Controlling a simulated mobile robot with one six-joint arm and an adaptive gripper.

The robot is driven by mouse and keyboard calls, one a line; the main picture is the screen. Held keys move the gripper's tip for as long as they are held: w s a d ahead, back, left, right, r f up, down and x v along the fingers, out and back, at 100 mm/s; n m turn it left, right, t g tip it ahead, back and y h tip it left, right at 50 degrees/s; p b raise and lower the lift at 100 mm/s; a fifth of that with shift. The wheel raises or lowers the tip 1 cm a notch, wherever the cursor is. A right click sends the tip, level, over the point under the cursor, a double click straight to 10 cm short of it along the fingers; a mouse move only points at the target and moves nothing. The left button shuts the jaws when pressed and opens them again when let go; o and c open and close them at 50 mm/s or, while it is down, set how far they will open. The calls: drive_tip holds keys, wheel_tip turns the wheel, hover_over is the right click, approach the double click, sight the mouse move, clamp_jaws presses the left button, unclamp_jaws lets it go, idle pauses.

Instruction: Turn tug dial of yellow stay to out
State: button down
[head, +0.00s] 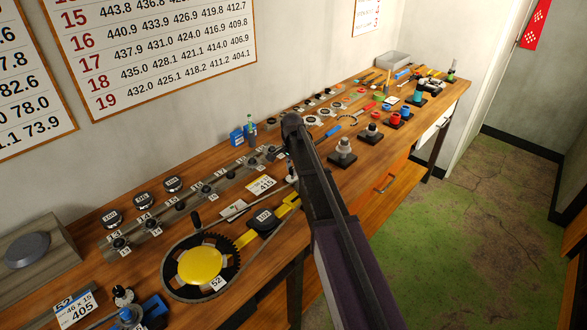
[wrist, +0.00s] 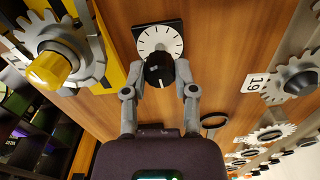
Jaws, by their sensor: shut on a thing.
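The tug dial (wrist: 152,40) shows in the wrist view as a white round face with dark tick marks on a black square plate. Its black knob (wrist: 158,72) has a pale pointer mark. My gripper (wrist: 160,76) is shut on the knob, one grey finger on each side. No word such as "out" can be read on the face. The yellow stay (wrist: 108,72), striped yellow and black, lies left of the dial with a grey sprocket and yellow hub.
A chain loops around a large yellow-centred sprocket (head: 201,266) at the bench front. A row of small sprockets runs behind, one tagged 19 (wrist: 292,76) in the wrist view. Cups and tools crowd the far right bench. The green floor (head: 450,240) is clear.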

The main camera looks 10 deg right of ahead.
drive_tip(key=shift+n, duration=0.4)
drive_tip(key=n, duration=1.2)
drive_tip(key=shift+n, duration=2.3)
drive_tip(key=shift+c, duration=2)
unclamp_jaws()
